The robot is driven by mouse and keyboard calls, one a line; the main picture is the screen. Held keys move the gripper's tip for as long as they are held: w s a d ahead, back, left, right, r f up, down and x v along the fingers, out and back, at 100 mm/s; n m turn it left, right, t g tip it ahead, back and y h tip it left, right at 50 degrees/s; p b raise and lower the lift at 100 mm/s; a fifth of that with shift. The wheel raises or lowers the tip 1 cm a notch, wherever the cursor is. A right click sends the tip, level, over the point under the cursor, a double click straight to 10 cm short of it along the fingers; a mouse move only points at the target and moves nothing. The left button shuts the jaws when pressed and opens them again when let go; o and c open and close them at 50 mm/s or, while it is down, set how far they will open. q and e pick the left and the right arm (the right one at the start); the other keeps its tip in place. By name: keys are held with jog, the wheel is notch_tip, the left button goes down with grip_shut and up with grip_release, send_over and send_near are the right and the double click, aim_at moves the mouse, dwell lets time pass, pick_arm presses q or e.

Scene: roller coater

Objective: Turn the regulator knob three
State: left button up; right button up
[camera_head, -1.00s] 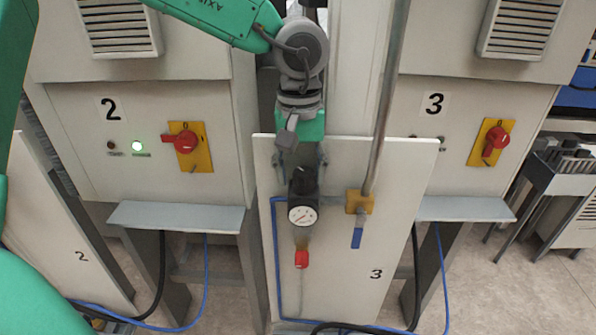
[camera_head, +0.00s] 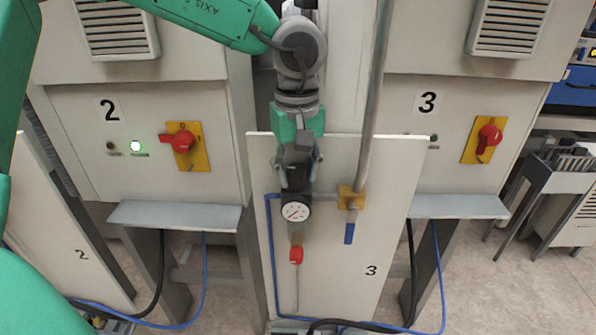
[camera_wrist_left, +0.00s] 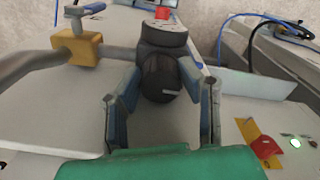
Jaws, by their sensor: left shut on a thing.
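The panel marked 3 (camera_head: 330,290) carries a regulator with a black knob (camera_head: 295,181) on top and a round white gauge (camera_head: 296,211) below it. My left gripper (camera_head: 297,178) reaches down from above and is shut on the knob. In the left wrist view the dark knob (camera_wrist_left: 159,80), with a pale mark on its end, sits between the fingers of my left gripper (camera_wrist_left: 161,82). In the head view the fingers partly hide the knob. My right gripper is not in view.
A yellow valve (camera_head: 351,198) with a blue handle and a vertical pipe stand just right of the regulator. A red fitting (camera_head: 296,255) hangs below the gauge. Cabinets with red switches (camera_head: 181,142) and grey shelves (camera_head: 176,216) flank the panel.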

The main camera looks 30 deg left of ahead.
aim_at(297, 167)
pick_arm(q)
jog(key=shift+w+r+n, duration=0.2)
jog(key=shift+n, duration=0.3)
jog(key=o, duration=1.1)
jog(key=shift+a, duration=0.1)
jog(key=shift+f, duration=0.15)
notch_tip(297, 167, up, 12)
